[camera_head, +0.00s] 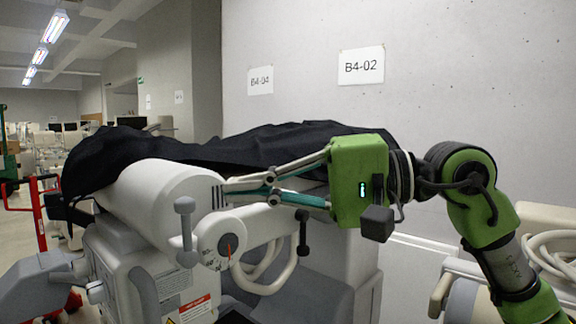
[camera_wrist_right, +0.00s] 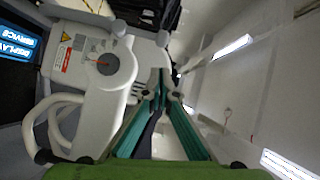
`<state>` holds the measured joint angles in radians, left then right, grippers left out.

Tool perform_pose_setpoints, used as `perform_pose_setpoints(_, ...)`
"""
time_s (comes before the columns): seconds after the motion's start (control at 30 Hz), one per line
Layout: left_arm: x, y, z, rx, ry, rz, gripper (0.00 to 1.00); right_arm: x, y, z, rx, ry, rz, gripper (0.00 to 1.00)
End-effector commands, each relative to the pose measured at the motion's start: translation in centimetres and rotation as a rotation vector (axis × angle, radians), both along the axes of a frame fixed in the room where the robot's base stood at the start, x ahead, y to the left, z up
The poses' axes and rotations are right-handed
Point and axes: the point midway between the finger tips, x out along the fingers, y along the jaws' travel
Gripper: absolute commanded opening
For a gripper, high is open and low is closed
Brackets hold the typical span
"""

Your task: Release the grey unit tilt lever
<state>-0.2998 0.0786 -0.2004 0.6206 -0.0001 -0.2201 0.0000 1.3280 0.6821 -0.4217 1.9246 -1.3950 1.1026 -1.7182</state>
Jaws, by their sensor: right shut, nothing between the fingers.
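The grey-white unit (camera_head: 150,194) has a round dial (camera_head: 228,248) with an angle scale and a red line on its side. A grey lever (camera_head: 186,232) with a knob at each end stands upright just left of the dial. A second, black-knobbed lever (camera_head: 303,232) is to the right of the dial. I cannot tell which is the tilt lever. My right gripper (camera_head: 226,190) is shut and empty, above the dial and right of the grey lever, apart from that lever. In the right wrist view its fingertips (camera_wrist_right: 161,84) are right of the dial (camera_wrist_right: 102,66).
A black cover (camera_head: 250,146) drapes over the unit's back and top. A grey wall with paper signs (camera_head: 361,66) stands behind. Pale looped hoses (camera_head: 262,284) hang below the dial. Another cart with hoses (camera_head: 550,250) is at the right. Open room lies at the far left.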

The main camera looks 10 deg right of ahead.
Motion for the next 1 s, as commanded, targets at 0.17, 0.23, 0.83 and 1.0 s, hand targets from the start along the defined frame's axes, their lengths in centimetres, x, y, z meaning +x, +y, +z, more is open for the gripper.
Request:
perform_pose_setpoints(0.17, 0.0, 0.2, 1.4, 0.002, 0.001, -0.001, 0.40, -1.2, 2.1, -0.2, -0.001, -0.002, 0.002, 0.00)
perform_pose_setpoints(0.23, 0.0, 0.2, 1.5, 0.002, 0.001, -0.001, 0.40, -1.3, 2.5, -0.4, -0.001, -0.003, 0.001, 0.00)
perform_pose_setpoints(0.83, 0.0, 0.2, 1.6, 0.002, 0.001, -0.001, 0.40, -1.6, 3.0, -0.5, -0.015, -0.015, 0.001, 0.00)
perform_pose_setpoints(1.0, 0.0, 0.2, 1.6, 0.002, 0.001, -0.001, 0.40, -1.8, 3.1, -0.4, -0.044, -0.035, 0.001, 0.00)
